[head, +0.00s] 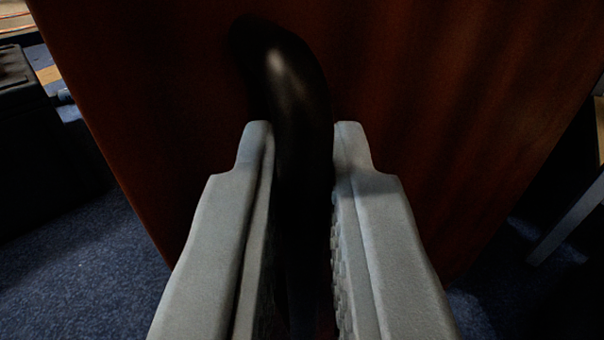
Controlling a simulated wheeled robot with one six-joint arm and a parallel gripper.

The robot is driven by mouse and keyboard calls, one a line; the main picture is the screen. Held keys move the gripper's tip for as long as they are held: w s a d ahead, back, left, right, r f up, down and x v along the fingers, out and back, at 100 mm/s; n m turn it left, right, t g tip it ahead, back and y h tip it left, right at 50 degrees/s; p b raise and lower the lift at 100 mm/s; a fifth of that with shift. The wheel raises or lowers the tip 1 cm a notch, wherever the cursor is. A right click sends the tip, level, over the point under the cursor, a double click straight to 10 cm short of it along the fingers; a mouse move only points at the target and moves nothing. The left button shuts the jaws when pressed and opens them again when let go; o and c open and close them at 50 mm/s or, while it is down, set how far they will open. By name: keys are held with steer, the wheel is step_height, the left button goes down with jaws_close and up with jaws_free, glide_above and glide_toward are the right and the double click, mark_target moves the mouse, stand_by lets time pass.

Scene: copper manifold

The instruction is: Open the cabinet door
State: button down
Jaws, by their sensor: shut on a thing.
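The cabinet door (430,110) is a reddish-brown wooden panel that fills most of the head view. A dark, glossy, curved handle (290,90) stands out from it in the upper middle. My gripper (303,130) has its two grey fingers on either side of the handle and is shut on it. The lower part of the handle is hidden in shadow between the fingers. I cannot tell from this view whether the door stands ajar.
A black box-like object (40,140) stands at the left. Blue carpet (95,255) shows at the lower left and lower right. A grey leg or bar (568,222) slants at the right edge.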

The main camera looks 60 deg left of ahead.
steer(key=w+d, duration=0.2)
steer(key=d, duration=0.6)
steer(key=shift+d, duration=0.15)
steer(key=c, duration=1.9)
jaws_free()
steer(key=v, duration=1.7)
steer(key=shift+d, duration=0.1)
